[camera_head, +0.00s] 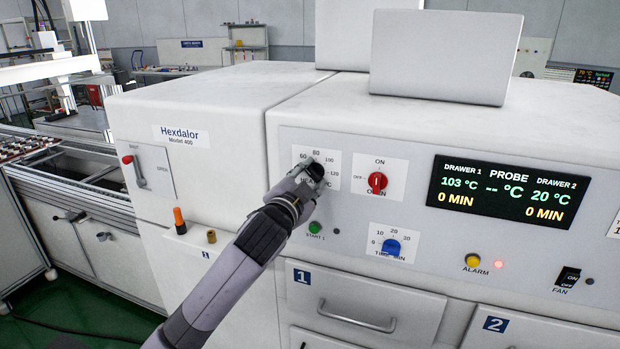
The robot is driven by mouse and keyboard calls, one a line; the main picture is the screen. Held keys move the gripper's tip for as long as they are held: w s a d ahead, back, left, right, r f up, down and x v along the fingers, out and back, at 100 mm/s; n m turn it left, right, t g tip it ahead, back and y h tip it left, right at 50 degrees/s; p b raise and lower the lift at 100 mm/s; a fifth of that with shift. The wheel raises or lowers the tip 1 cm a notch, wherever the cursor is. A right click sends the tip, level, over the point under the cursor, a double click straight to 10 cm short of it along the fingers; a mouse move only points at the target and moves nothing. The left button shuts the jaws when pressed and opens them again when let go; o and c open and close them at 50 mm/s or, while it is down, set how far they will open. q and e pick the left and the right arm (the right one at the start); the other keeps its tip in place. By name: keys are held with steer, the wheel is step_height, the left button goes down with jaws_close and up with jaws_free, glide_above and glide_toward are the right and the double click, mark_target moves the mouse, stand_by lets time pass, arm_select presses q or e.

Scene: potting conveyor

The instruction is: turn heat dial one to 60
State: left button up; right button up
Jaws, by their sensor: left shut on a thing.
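The heat dial (316,171) is a black knob on a white scale plate (334,155) on the oven's front panel. The numbers 60, 80, 100 and 120 show around its upper side; the lower left of the scale is partly hidden by my gripper. My left gripper (311,178) reaches up from below and is shut on the dial. I cannot make out the dial's pointer. The display (505,191) reads 103 °C and 0 MIN for drawer 1, and 20 °C and 0 MIN for drawer 2. My right gripper is not in view.
Right of the dial is a red ON/OFF knob (377,182). Below are a green start button (315,228) and a blue time knob (391,247). Drawer 1 (360,302) is closed beneath the panel. A small orange-and-black item (179,220) stands on the ledge at left.

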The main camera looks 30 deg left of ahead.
arm_select(q)
steer(key=shift+f, duration=0.15)
steer(key=o, duration=1.2)
steer(key=shift+c, duration=0.2)
steer(key=v, duration=1.2)
